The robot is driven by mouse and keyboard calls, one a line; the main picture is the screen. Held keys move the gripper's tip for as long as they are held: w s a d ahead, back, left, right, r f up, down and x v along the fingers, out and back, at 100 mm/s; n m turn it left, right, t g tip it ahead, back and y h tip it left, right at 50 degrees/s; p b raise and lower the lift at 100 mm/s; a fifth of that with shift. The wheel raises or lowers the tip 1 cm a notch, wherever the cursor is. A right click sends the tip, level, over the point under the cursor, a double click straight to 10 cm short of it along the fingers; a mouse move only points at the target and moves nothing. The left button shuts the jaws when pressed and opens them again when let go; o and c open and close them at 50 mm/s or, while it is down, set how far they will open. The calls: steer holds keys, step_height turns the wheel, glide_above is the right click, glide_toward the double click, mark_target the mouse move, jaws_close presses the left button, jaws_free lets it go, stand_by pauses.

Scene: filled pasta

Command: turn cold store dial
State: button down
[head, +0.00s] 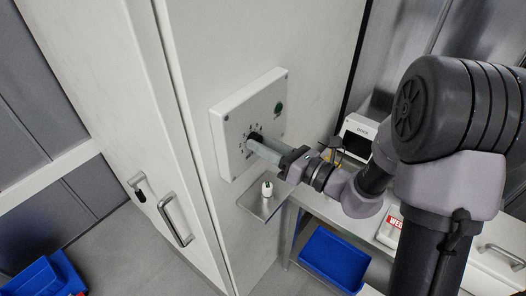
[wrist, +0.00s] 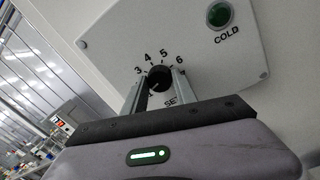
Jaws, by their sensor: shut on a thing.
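The cold store dial is a round black knob (wrist: 159,79) on a white control box (head: 233,132) fixed to a tall white wall panel. Numbers 3 to 6 show around the knob in the wrist view, with partly covered lettering below it. My gripper (wrist: 158,88) is shut on the knob, one finger on each side. In the head view my gripper (head: 257,143) reaches the box from the right, and its fingers hide most of the knob. A green round lamp (wrist: 219,14) marked COLD sits at the box's upper right.
A small shelf (head: 262,207) with a little white bottle (head: 267,189) sits just below my gripper. A door handle (head: 175,220) is at left. A bench with a white device (head: 358,137) and a blue bin (head: 334,258) stand to the right. Another blue bin (head: 45,278) is on the floor at lower left.

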steer(key=shift+n+b, duration=1.3)
steer(key=shift+n, duration=0.3)
steer(key=c, duration=1)
jaws_free()
steer(key=b+v, duration=0.1)
steer(key=v, duration=1.6)
steer(key=shift+d, duration=0.25)
steer(key=shift+n+b, duration=0.3)
